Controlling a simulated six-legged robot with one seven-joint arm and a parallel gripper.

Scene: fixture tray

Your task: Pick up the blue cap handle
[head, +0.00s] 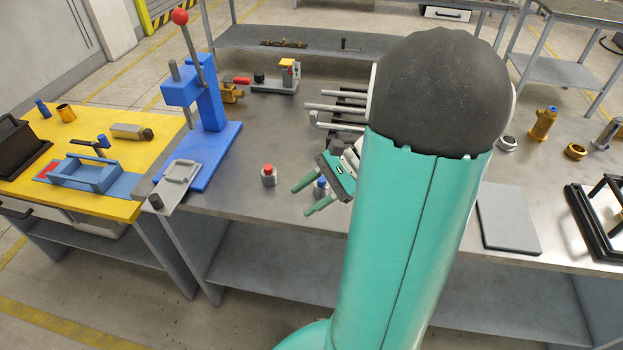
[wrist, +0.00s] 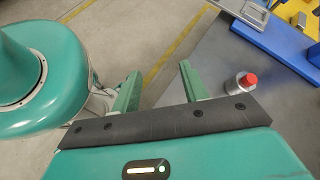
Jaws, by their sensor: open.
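A small part with a blue cap (head: 320,186) stands on the grey workbench in the head view, partly hidden by my gripper. My gripper (head: 300,201) has its green fingers apart and points left, its fingertips left of the blue cap in that picture. I cannot tell whether they touch it. In the wrist view my gripper (wrist: 158,78) is open, with only floor and bench edge showing between the fingers. The blue-capped part does not show there. A similar grey part with a red cap (head: 268,175) stands to the left; it also shows in the wrist view (wrist: 241,85).
A blue press (head: 205,110) with a red-knobbed lever stands at the left of the grey bench (head: 250,140). A yellow table (head: 95,190) holds a blue tray and loose parts. A grey plate (head: 508,220) and black frame lie right. My arm hides the bench's middle.

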